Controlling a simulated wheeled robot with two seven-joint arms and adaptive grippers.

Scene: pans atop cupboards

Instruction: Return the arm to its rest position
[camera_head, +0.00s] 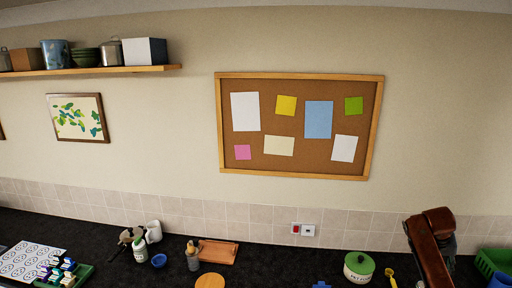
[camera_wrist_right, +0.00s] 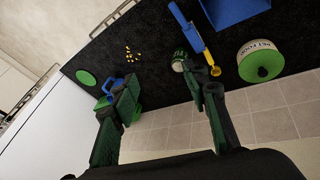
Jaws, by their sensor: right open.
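My right arm (camera_head: 430,245) stands at the right of the head view, above the dark counter. In the right wrist view my right gripper (camera_wrist_right: 170,90) has its two dark green and black fingers spread wide. Nothing is held between them. A small pale round thing with green on it (camera_wrist_right: 178,66) shows past the fingertips; I cannot tell how far off it is. My left gripper is not in view.
The dark counter (camera_head: 275,265) bears a pet food tin with green lid (camera_head: 359,267), a terracotta tray (camera_head: 218,251), a white bottle (camera_head: 139,250) and a green crate (camera_head: 494,261). Yellow bits (camera_wrist_right: 133,55) lie loose. A corkboard (camera_head: 300,160) hangs behind.

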